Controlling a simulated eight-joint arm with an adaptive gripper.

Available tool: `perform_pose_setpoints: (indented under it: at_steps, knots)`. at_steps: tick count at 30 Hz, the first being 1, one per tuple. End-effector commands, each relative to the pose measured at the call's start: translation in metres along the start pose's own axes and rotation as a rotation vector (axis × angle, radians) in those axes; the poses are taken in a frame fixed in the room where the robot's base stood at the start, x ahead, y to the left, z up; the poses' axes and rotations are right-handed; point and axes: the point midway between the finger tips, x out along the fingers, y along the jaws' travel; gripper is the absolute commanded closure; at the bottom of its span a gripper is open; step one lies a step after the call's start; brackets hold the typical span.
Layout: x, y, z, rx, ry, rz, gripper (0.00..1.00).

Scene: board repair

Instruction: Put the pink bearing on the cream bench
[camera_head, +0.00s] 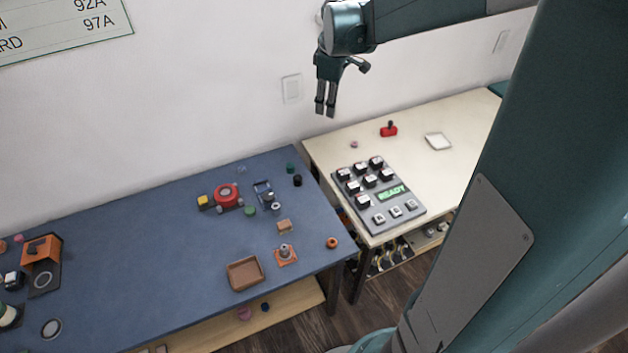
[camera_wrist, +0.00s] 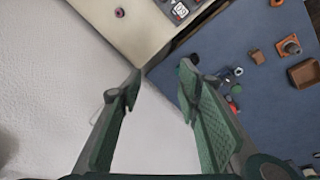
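A small pink ring, which looks like the pink bearing (camera_head: 354,144), lies on the cream bench (camera_head: 465,120) near its back left edge. It also shows in the wrist view (camera_wrist: 119,12) as a ring with a dark hole, at the top left on the bench (camera_wrist: 150,35). My gripper (camera_head: 325,110) hangs in the air, fingers down, near the wall and above the gap between the benches. In the wrist view my gripper (camera_wrist: 160,85) is open, with nothing between its fingers, and apart from the ring.
A grey keypad (camera_head: 378,198) reading READY, a red joystick (camera_head: 389,130) and a white tray (camera_head: 438,141) stand on the cream bench. The blue bench (camera_head: 130,260) holds a brown tray (camera_head: 245,274), a red round part (camera_head: 227,194) and several small parts. Another pink piece (camera_head: 245,314) lies on the lower shelf.

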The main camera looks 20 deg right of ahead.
Motion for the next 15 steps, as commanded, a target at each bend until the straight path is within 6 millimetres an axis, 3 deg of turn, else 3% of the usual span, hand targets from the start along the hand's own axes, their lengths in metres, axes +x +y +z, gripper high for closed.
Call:
perform_pose_setpoints:
  at_steps: [15]
  knots:
    - [-0.062,-0.095,0.003,0.216,0.081,0.067,0.66]
